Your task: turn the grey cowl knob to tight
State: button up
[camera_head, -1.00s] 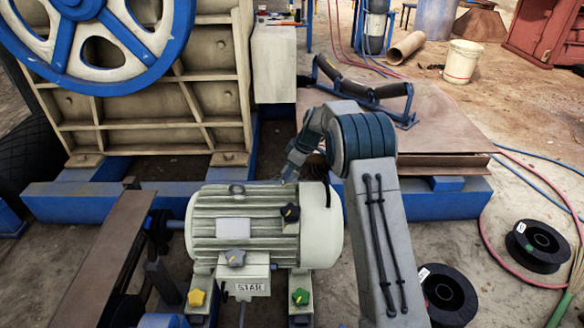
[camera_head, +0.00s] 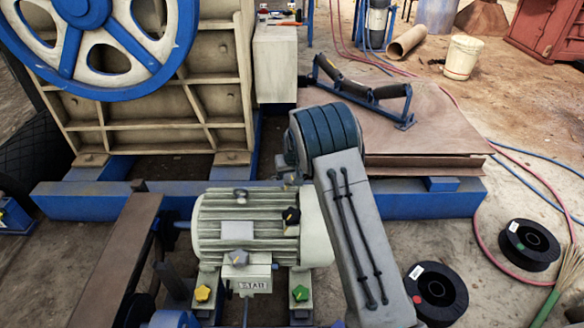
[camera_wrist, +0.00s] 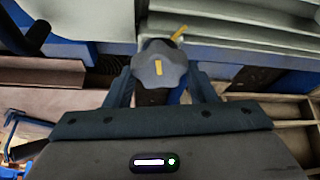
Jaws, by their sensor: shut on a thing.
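The grey cowl knob (camera_wrist: 150,74) shows in the wrist view as a lobed knob with a yellow line on its face. The line stands nearly upright in that picture. A small yellow mark (camera_wrist: 179,33) lies behind it to the upper right, apart from the line's direction. My gripper (camera_wrist: 160,78) is shut on the knob, one finger on each side. In the head view my gripper and this knob are hidden behind the motor (camera_head: 215,215) and my arm. Another grey knob (camera_head: 238,257) sits on the motor's front box.
A black knob (camera_head: 291,216) sits on the motor's side, and yellow (camera_head: 202,293) and green (camera_head: 300,292) knobs at its feet. A blue beam (camera_head: 85,205) runs behind the motor. Cable reels (camera_head: 436,292) lie on the floor to the right.

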jog(key=m+h+p, duration=0.1)
jog(key=m, duration=0.1)
jog(key=m+p, duration=0.2)
jog(key=shift+a+r+h, duration=0.15)
jog(key=shift+a+h, duration=0.05)
jog(key=shift+h, duration=0.2)
jog(key=shift+m+g+h+p, duration=0.3)
jog(key=shift+m+h+p, duration=0.45)
jog(key=shift+m, duration=1.25)
jog(key=o, duration=1)
jog(key=shift+a, duration=0.1)
jog(key=p+v, duration=0.3)
jog(key=v, duration=1)
jog(key=shift+s+r, duration=0.2)
jog(key=shift+r, duration=0.05)
